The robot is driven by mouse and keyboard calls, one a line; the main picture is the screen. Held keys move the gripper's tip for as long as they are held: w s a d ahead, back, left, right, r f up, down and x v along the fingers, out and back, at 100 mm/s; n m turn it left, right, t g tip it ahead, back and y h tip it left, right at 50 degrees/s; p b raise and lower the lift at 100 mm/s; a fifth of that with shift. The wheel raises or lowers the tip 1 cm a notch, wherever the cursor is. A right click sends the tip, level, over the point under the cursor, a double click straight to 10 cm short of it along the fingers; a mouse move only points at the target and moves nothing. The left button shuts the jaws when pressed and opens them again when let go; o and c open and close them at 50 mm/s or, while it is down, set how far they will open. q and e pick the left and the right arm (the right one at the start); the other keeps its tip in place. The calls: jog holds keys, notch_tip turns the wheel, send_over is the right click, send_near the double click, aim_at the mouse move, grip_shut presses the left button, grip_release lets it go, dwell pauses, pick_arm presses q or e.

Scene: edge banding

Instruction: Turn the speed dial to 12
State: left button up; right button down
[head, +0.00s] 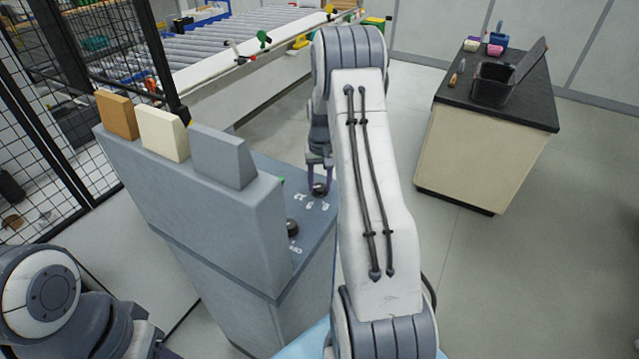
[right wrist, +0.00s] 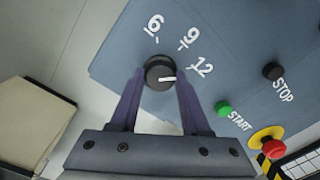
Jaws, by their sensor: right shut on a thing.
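The speed dial (right wrist: 154,69) is a dark round knob on the blue-grey control panel (right wrist: 215,30), with the numbers 6, 9 and 12 (right wrist: 202,67) printed around it. Its white pointer mark (right wrist: 167,79) points right, roughly toward the tick of 12; exact alignment is hard to tell. My right gripper (right wrist: 159,76) is shut on the dial, one purple finger on each side. In the head view the right gripper (head: 319,184) reaches down to the panel, and the dial (head: 320,190) shows small between its fingertips. My left arm shows at the lower left, its gripper out of view.
A green START button (right wrist: 223,108), a black STOP button (right wrist: 273,71) and a red emergency button (right wrist: 274,148) lie right of the dial. A grey housing (head: 215,215) with colored blocks on top rises beside the panel. A dark-topped cabinet (head: 480,130) stands right, with clear floor between.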

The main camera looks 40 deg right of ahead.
aim_at(321, 186)
jog(key=shift+c, duration=1.8)
grip_release()
jog(key=shift+r, duration=0.1)
jog(key=shift+r, duration=0.3)
notch_tip(321, 186, up, 10)
jog(key=b, duration=0.3)
jog(key=shift+d+f, duration=0.15)
jog(key=shift+s, duration=0.1)
